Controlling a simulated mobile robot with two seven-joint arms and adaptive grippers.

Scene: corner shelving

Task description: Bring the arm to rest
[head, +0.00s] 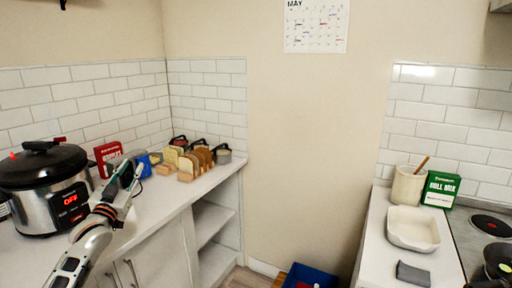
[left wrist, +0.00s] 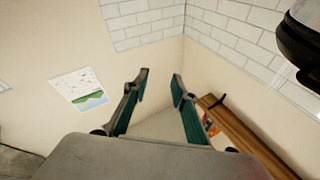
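My left arm (head: 88,245) comes in from the lower left, in front of the left counter. Its left gripper (head: 133,172) is raised, with the slow cooker to its left and a red box behind it. In the left wrist view, the two green-padded fingers of this gripper (left wrist: 160,79) stand apart with only bare wall between them. It is open and empty. My right gripper does not show in either view.
The slow cooker (head: 45,188) with a lit OFF display and the red box (head: 108,158) stand close to the left arm. Toast racks (head: 195,160) stand farther back. A white dish (head: 413,229), crock (head: 407,185), green box (head: 440,190) and grey cloth (head: 413,273) are at right.

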